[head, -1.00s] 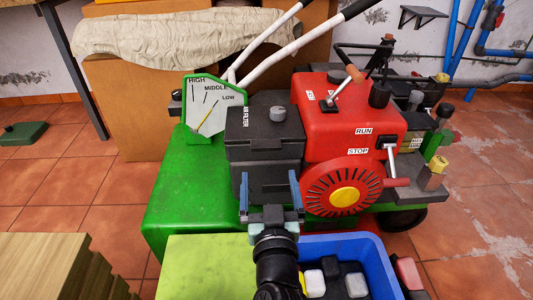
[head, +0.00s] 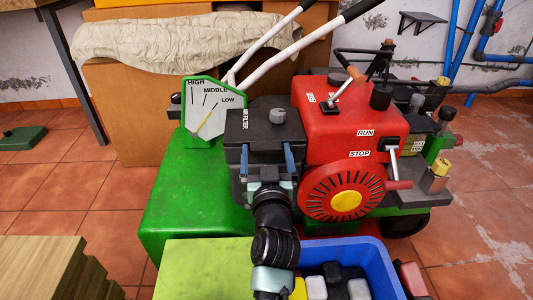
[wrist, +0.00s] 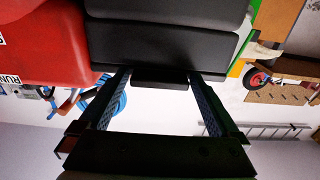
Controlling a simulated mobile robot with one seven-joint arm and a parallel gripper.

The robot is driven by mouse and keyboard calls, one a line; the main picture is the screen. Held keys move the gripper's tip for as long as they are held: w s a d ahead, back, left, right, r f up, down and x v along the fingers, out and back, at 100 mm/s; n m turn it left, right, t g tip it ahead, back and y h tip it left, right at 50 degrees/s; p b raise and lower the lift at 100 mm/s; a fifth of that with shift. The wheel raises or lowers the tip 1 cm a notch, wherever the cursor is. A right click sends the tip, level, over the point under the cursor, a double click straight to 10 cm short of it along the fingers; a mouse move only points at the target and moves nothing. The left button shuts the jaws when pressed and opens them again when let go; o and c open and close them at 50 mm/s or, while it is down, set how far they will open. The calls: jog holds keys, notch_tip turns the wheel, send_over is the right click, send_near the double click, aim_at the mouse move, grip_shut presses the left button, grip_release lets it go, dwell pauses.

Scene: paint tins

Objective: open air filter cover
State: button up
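The air filter box (head: 262,130) is a dark grey block with an "AIR FILTER" label and a round grey knob (head: 277,116) on top. It sits on the green machine, left of the red engine (head: 345,120). My gripper (head: 267,158) is open at the front face of the box, its blue fingers upright and apart. In the wrist view the fingers (wrist: 160,75) reach to either side of a small dark tab (wrist: 160,85) on the box's edge. I cannot tell whether they touch it. The cover looks closed.
A green speed dial plate (head: 212,110) stands left of the box. A red fan housing with a yellow hub (head: 345,203) is to the right. A blue crate (head: 375,262) with several blocks and a yellow-green surface (head: 195,265) lie in front.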

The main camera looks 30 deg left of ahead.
grip_shut()
dwell(0.3)
